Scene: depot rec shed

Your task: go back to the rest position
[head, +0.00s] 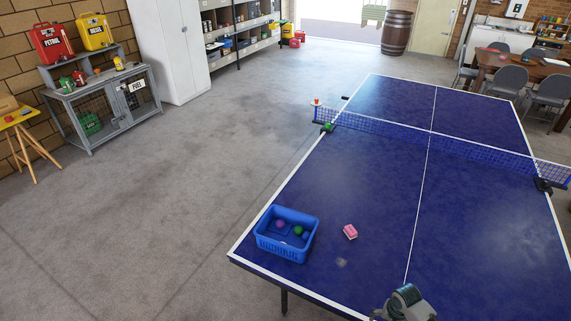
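A grey and dark mechanical part (405,303), which looks like part of my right arm or gripper, shows at the bottom edge over the near end of the blue table. No fingertips can be made out on it, so I cannot tell whether it is open or shut. My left gripper is not in view. A blue basket (282,248) sits at the table's near left corner with a few coloured balls inside, among them a purple and a green one.
The blue table tennis table (375,200) fills the right side, with a net (440,143) across it. A small grey patch (341,262) is near the basket. Grey floor (180,200) is clear on the left. A fuel cage (105,105) and yellow stool (25,135) stand by the wall.

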